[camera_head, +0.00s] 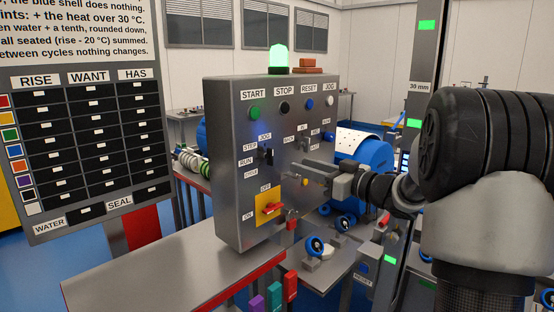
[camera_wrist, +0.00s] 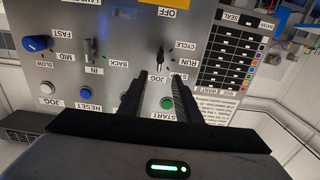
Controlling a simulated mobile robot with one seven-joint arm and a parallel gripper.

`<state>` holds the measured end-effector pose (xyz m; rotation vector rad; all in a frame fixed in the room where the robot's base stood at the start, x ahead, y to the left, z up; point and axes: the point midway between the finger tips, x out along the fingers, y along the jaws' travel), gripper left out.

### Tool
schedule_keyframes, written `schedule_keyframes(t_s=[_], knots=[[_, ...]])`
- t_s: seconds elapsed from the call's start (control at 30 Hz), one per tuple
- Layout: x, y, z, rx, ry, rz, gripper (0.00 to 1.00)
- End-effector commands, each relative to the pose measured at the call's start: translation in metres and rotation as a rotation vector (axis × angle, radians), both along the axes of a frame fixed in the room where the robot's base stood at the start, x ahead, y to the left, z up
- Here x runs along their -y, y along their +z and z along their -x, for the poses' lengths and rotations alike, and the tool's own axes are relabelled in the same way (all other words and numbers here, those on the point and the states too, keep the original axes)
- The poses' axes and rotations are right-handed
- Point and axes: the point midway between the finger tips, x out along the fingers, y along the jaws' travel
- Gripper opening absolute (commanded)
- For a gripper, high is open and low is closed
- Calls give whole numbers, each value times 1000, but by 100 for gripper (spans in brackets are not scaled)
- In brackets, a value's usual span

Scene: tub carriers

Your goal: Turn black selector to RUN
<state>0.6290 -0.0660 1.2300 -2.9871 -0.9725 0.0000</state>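The black selector (camera_head: 266,157) sits on the grey control panel (camera_head: 232,200), with labels JOG, STEP, RUN and CYCLE around its left side. In the wrist view, upside down, the black selector (camera_wrist: 162,56) shows just beyond my fingertips. Its handle lies roughly along the line towards the JOG label; its exact setting is hard to read. My gripper (camera_head: 310,176) is in front of the panel, to the right of the selector. In the wrist view my gripper (camera_wrist: 159,80) is open and empty, its two dark fingers apart, with the JOG label showing between them.
A yellow plate with a red ON/OFF handle (camera_head: 271,208) is below the selector. The green START button (camera_head: 254,112) is above it. A lever (camera_wrist: 90,47) and a blue knob (camera_wrist: 38,44) are beside it. A metal table (camera_head: 170,270) stands in front.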

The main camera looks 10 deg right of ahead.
Motion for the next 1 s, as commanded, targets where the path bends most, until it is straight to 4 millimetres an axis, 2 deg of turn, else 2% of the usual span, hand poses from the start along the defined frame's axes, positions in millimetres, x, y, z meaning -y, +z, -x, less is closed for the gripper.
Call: schedule_keyframes(t_s=[0.2, 0.43, 0.63, 0.9, 0.93, 1.0], knots=[[-31, 0, -40, 1, 3, -1, 31], [-52, -1, -71, -1, 0, -1, 31], [-60, 0, -83, 0, -1, 0, 31], [-61, 0, -84, 0, -2, 0, 31], [-61, 0, -84, 0, -2, 0, 29], [-61, 0, -84, 0, -1, 0, 17]])
